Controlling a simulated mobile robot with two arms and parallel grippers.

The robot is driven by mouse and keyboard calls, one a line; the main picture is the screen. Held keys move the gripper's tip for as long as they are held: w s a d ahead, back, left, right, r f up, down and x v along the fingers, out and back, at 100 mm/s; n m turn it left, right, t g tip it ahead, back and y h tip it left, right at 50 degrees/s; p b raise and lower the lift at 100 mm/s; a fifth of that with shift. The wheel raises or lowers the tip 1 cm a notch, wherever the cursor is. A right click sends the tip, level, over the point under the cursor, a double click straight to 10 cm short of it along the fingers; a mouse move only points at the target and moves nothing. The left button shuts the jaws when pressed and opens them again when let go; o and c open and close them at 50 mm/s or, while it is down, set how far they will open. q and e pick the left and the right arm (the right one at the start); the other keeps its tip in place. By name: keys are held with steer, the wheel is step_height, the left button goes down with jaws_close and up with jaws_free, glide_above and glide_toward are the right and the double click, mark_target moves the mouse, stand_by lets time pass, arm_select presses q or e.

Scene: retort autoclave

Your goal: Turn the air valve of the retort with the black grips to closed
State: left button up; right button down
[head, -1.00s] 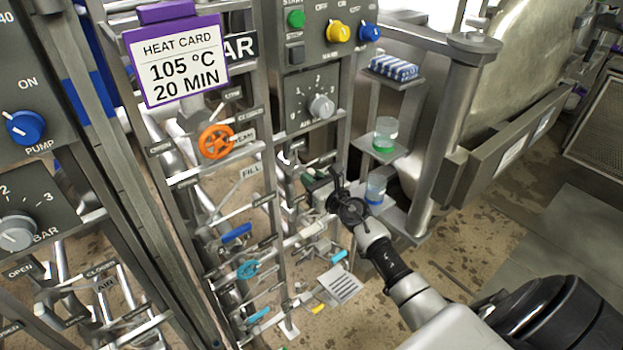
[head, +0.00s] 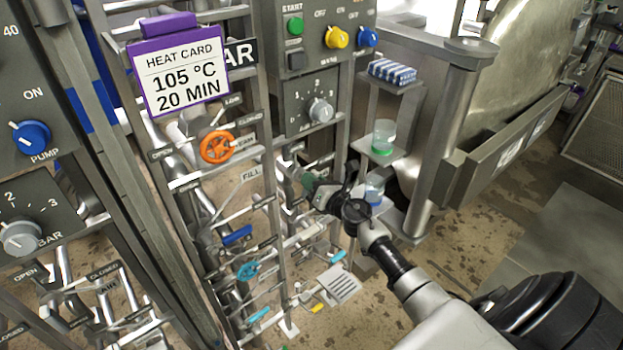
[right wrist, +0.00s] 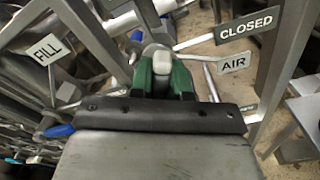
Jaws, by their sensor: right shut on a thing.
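My right gripper (head: 318,192) reaches into the pipework below the grey dial panel and is shut on the air valve handle. In the right wrist view the pale rounded end of the handle (right wrist: 162,62) sits between green pieces at the gripper's fingertips (right wrist: 163,78). The AIR label (right wrist: 234,64) and the CLOSED label (right wrist: 247,24) are to the right of the grip, apart from it. The gripper hides most of the handle, so its exact angle cannot be told. My left gripper is not in view.
A FILL label (right wrist: 47,49) is left of the grip. An orange wheel (head: 217,146), a blue lever (head: 236,235) and a teal wheel (head: 248,271) are on nearby pipes. Shelves with a green-based beaker (head: 383,138) and a blue-based beaker (head: 374,188) stand close right of the gripper.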

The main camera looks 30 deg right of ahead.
steer(key=m, duration=0.4)
steer(key=m+p, duration=0.1)
steer(key=m, duration=0.1)
steer(key=shift+d+f+m, duration=0.2)
steer(key=shift+d+m, duration=0.05)
steer(key=shift+m, duration=0.05)
steer(key=m, duration=0.5)
steer(key=shift+f+m+p, duration=0.3)
steer(key=shift+f+p, duration=0.05)
steer(key=shift+p, duration=0.05)
steer(key=c, duration=1.1)
jaws_free()
steer(key=shift+d, duration=0.1)
steer(key=shift+s, duration=0.1)
steer(key=s, duration=0.3)
steer(key=s+b, duration=0.1)
steer(key=s, duration=0.6)
steer(key=shift+s+d, duration=0.3)
steer(key=shift+d, duration=0.1)
